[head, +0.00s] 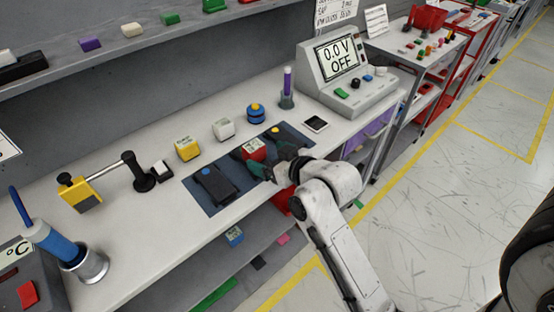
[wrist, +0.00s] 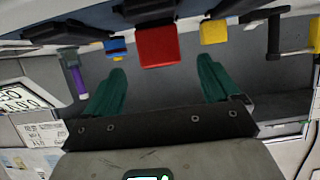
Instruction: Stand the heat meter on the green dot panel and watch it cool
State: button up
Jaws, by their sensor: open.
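A red block with a small label (head: 254,150) stands on the dark blue mat (head: 213,203), just beyond my gripper (head: 270,163). It may be the heat meter; its label is too small to read. In the wrist view the red block (wrist: 158,46) is ahead, between the lines of my green fingers (wrist: 162,66). The fingers are open, with nothing between them. One dark panel with a blue dot (head: 206,171) and one with a yellow dot (head: 275,129) show on the mat. No green dot is visible; my gripper hides part of the mat.
A yellow block (head: 187,149), a white block (head: 223,128) and a blue-and-yellow round piece (head: 255,112) stand behind the mat. A meter reading 0.0 V OFF (head: 345,75) is at the back.

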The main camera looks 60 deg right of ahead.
jog(key=v, duration=0.2)
jog(key=shift+s+a, duration=0.2)
jog(key=shift+s, duration=0.15)
jog(key=s+a+f+n+g+y, duration=0.2)
jog(key=s+a+f+g+y, duration=0.1)
jog(key=s+a+f+g, duration=0.9)
jog(key=s+a+f, duration=0.1)
jog(key=s+f, duration=0.2)
jog(key=s, duration=0.1)
jog(key=shift+s+f+n+y, duration=0.3)
jog(key=shift+s+f+n, duration=0.1)
